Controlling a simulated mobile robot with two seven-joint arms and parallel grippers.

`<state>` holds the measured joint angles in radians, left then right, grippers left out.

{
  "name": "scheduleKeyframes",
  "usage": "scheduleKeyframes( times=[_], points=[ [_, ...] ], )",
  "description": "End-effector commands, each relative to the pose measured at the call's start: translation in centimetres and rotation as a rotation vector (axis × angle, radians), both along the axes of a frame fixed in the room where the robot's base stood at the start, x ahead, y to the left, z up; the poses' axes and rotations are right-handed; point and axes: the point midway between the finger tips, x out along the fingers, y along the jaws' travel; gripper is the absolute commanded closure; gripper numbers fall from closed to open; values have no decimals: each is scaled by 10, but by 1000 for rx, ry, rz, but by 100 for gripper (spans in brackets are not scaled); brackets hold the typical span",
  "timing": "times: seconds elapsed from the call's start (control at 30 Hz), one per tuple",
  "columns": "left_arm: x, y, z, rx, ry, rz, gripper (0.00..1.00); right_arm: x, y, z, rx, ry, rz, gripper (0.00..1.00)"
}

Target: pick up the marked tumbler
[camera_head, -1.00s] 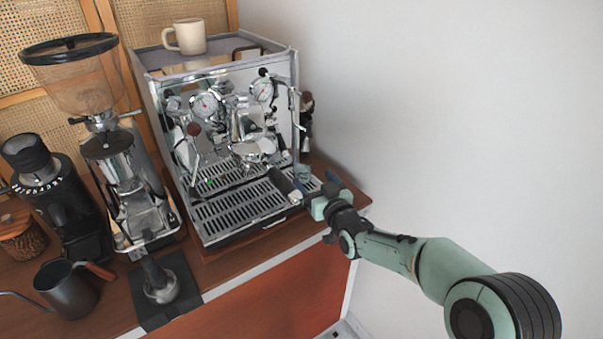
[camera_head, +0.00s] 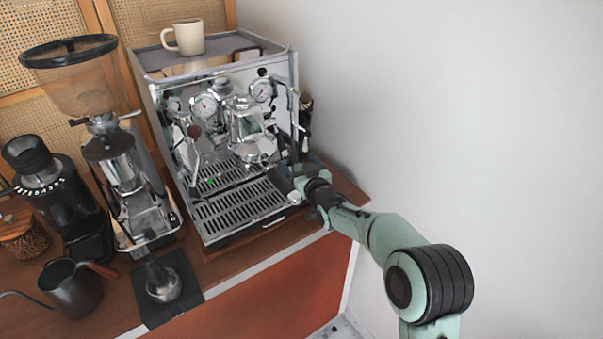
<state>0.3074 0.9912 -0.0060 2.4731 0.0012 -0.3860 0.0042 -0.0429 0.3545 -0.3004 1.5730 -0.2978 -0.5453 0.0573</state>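No tumbler can be made out for sure. A small green dot (camera_head: 210,182) shows at the drip tray (camera_head: 238,208) of the espresso machine; I cannot tell whether it is a mark on a clear tumbler or a light on the machine. My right gripper (camera_head: 296,172) is at the right end of the drip tray, by the machine's front right corner. Its dark fingers are small and partly merge with the machine, so I cannot tell how far apart they are or whether they touch anything. My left gripper is not in view.
The espresso machine (camera_head: 172,125) fills the middle, with a cream mug (camera_head: 189,38) on top. A grinder (camera_head: 112,160), a smaller black grinder (camera_head: 62,205), a dark kettle (camera_head: 75,288) and a tamper (camera_head: 162,282) on a black mat stand left. A wall bounds the right.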

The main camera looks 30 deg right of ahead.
Motion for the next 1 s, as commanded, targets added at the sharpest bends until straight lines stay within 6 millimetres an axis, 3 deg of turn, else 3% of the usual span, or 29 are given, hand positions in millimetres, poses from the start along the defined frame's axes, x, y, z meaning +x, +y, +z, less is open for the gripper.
scheduleKeyframes(
  times=[0.03,0.13,0.27,0.47,0.67,0.87,1.0],
  points=[
    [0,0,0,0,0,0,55,0,0,0,0,0,0,34],
    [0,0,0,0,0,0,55,0,0,0,0,0,0,66],
    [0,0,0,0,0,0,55,0,0,1,0,-1,0,77],
    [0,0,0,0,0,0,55,0,0,2,0,-2,0,77],
    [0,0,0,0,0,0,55,0,0,16,0,-4,1,77],
    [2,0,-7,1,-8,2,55,-33,4,15,3,-1,1,77],
    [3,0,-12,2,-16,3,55,-68,8,15,3,-2,1,77]
  ],
)
